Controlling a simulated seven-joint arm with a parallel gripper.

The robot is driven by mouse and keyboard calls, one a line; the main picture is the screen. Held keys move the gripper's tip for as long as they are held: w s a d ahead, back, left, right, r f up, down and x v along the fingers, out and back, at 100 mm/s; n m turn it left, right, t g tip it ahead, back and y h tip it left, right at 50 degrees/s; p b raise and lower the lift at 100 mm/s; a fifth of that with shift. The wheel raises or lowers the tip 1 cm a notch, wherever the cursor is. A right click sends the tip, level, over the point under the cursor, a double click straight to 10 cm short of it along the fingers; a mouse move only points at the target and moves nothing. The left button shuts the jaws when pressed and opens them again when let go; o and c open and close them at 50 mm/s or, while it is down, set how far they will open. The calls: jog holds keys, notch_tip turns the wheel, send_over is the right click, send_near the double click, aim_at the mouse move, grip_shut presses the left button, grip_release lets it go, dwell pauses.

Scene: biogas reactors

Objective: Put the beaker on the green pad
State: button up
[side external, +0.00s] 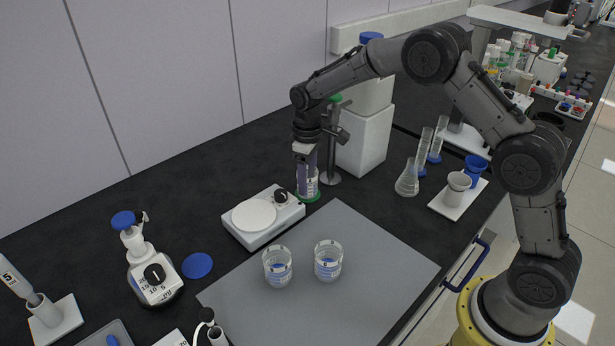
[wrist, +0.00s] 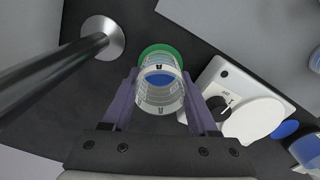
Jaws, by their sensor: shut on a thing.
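A clear glass beaker with white markings and blue at its base (wrist: 160,97) is between the two purple fingers of my gripper (wrist: 160,105). My gripper (side external: 307,170) is shut on it and points down beside the metal stand. The held beaker (side external: 307,188) is upright or nearly so in the side view. The round green pad (side external: 311,199) lies directly under it, mostly covered. The pad's green rim (wrist: 155,48) shows past the beaker in the wrist view. I cannot tell whether the beaker's base touches the pad.
A white stirrer plate (side external: 262,222) is close by, also in the wrist view (wrist: 252,117). The metal stand (side external: 333,150) is close behind. Two beakers (side external: 278,267) (side external: 328,261) stand on the grey mat (side external: 360,240). A blue pad (side external: 197,265) lies left. A flask (side external: 407,180) stands right.

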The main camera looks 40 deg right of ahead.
jog(key=o, duration=1.4)
notch_tip(320, 180, up, 12)
jog(key=s+r+m+t, duration=0.1)
jog(key=s+r, duration=0.6)
jog(key=s+r+m+t, duration=0.2)
jog(key=s+r+t, duration=0.15)
jog(key=s, duration=1.35)
jog(key=shift+m+t, duration=0.55)
jog(key=shift+m, duration=0.25)
jog(key=shift+s+d+f, duration=0.15)
jog(key=shift+s+f, duration=0.5)
jog(key=shift+s, duration=1.05)
jog(key=shift+s+d+f, duration=0.2)
jog(key=shift+s+f, duration=0.4)
jog(key=shift+s, duration=1.05)
jog(key=shift+s+d+f, duration=0.15)
jog(key=shift+s+f, duration=0.5)
jog(key=shift+s, duration=1.05)
